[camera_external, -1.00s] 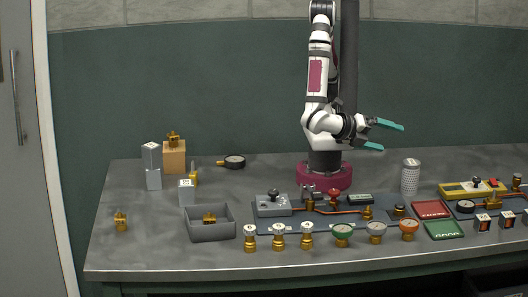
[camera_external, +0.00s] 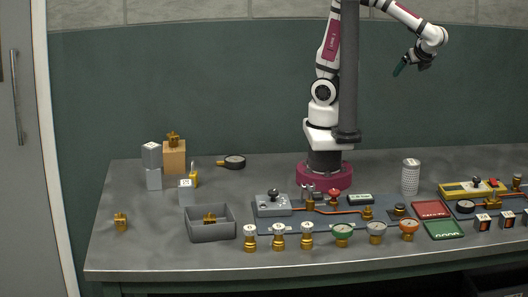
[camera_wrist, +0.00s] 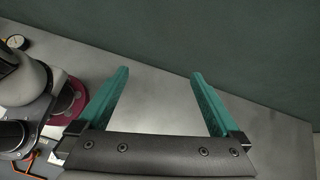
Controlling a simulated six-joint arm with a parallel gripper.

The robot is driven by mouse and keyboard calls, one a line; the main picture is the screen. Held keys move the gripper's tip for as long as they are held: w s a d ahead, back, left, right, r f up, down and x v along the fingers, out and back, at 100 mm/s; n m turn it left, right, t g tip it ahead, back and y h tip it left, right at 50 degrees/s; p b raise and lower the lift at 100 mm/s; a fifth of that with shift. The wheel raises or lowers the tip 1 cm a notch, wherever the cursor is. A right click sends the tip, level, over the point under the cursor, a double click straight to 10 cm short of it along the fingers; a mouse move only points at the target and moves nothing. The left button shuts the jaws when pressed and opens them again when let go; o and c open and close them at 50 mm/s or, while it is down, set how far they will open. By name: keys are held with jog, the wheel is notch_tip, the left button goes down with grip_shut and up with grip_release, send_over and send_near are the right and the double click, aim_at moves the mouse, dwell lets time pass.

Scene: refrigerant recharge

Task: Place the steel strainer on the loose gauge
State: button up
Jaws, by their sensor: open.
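The steel strainer (camera_external: 411,177) is a grey perforated cylinder. It stands upright on the table, right of my base, in the external view. The loose gauge (camera_external: 235,162) has a dark round body and a brass stem, and lies on the table at the back, left of my base. It also shows in the wrist view (camera_wrist: 16,41) at the upper left corner. My gripper (camera_external: 401,69) is high in the air above the strainer's side of the table, clear of both. In the wrist view its teal fingers (camera_wrist: 160,75) are apart with nothing between them. The strainer is not visible in the wrist view.
A grey bin (camera_external: 210,235) holds a brass fitting. Silver blocks (camera_external: 152,166) and a wooden block (camera_external: 174,158) stand at the left. Valves, copper pipe and several gauges (camera_external: 342,230) crowd the front centre. The table around the loose gauge is mostly clear.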

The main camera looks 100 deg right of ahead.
jog(key=w+a+f+m+g+y, duration=0.1)
jog(key=w+a+f+m+y, duration=0.1)
jog(key=a+f+y, duration=0.3)
jog(key=w+a+f+m+y, duration=0.1)
jog(key=a+m+y, duration=0.1)
jog(key=a, duration=0.5)
jog(key=m+y, duration=0.2)
jog(key=m, duration=0.6)
send_over(411, 174)
jog(key=d, duration=0.2)
notch_tip(411, 174, down, 8)
jog(key=shift+g, duration=0.5)
jog(key=f, duration=1)
jog(key=s+d+f, duration=0.1)
jog(key=f, duration=0.3)
jog(key=shift+f, duration=0.4)
jog(key=shift+s, duration=0.1)
grip_shut()
jog(key=shift+r, duration=0.1)
